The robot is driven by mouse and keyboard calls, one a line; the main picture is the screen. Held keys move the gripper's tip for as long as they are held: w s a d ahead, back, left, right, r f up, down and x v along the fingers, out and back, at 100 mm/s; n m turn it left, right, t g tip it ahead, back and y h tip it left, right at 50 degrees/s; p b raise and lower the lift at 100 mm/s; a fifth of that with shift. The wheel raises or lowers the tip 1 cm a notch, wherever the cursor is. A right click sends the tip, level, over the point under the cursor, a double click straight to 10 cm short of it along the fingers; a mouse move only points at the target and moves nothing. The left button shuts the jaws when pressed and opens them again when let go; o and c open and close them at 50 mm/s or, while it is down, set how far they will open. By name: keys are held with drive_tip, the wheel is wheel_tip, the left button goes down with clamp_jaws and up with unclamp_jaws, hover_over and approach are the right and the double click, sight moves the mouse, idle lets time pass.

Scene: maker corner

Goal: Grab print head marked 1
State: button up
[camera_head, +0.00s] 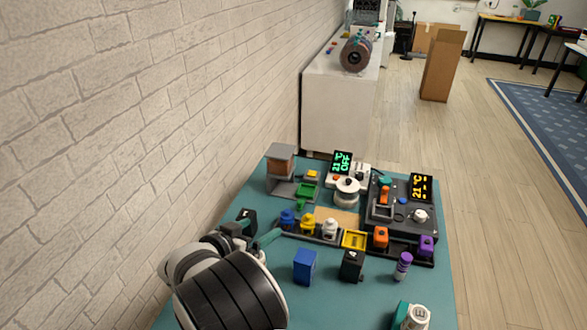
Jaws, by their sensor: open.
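A black block (247,214) with a small white mark stands at the left side of the teal table; the mark is too small to read for sure. My gripper (258,232) is open, its teal fingers low over the table right by this block. Part of the block is hidden by a finger, and I cannot tell whether they touch. Another black block (351,267) with a white mark, perhaps a 4, stands at the front middle. An orange block (380,238) and a purple block (426,245) sit in the black rack. No mark 1 is clearly readable.
A blue block (304,267), a purple tube (402,266) and a white-and-teal item (411,316) stand at the front. Blue, yellow and white pieces sit in a row right of my gripper. Machines with a green display (342,162) and orange display (421,186) stand behind. A brick wall borders the left.

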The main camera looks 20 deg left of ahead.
sight(245, 216)
drive_tip(key=s+a+f+n+t+y, duration=0.1)
drive_tip(key=s+a+f+y, duration=0.15)
drive_tip(key=a, duration=0.55)
drive_tip(key=x, duration=1)
drive_tip(key=a+f+x, duration=0.1)
drive_tip(key=x, duration=0.5)
drive_tip(key=shift+s, duration=0.1)
clamp_jaws()
